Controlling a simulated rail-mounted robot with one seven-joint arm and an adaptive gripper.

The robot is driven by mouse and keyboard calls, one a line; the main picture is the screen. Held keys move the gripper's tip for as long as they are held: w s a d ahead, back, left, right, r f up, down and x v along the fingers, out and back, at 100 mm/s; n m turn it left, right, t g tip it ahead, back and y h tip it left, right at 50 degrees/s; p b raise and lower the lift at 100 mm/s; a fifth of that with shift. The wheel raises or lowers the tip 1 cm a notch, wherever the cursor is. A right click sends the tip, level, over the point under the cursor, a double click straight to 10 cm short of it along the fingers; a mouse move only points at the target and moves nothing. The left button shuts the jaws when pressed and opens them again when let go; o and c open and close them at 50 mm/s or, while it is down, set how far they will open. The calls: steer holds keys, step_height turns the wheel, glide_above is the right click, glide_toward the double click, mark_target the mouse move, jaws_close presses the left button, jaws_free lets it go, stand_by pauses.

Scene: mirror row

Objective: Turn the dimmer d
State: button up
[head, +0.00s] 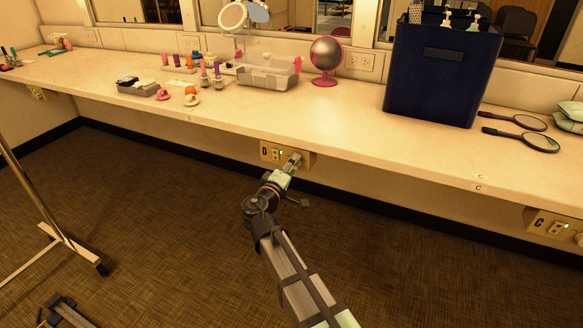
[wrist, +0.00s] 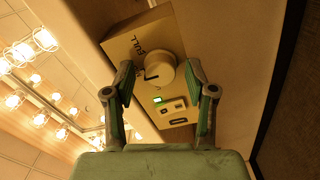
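Dimmer D is a beige box (head: 268,152) under the front edge of the counter, marked with a D in the head view. My gripper (head: 292,162) is in front of its right part and hides the knob there. In the wrist view the box (wrist: 128,48) shows "FULL" lettering and a round cream knob (wrist: 165,66) with a dark pointer mark. A small green light (wrist: 158,100) is lit on the box. My gripper (wrist: 160,72) is open, with one finger on each side of the knob. A gap shows at the left finger; contact at the right finger is unclear.
The counter (head: 350,125) runs above the dimmer. Another box, marked C (head: 553,226), is at the right. A metal rack (head: 50,215) stands left; the floor (head: 170,220) between is clear.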

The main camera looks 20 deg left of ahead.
steer(key=shift+s, duration=0.1)
steer(key=s+a, duration=0.1)
steer(key=s, duration=1)
steer(key=shift+s, duration=0.4)
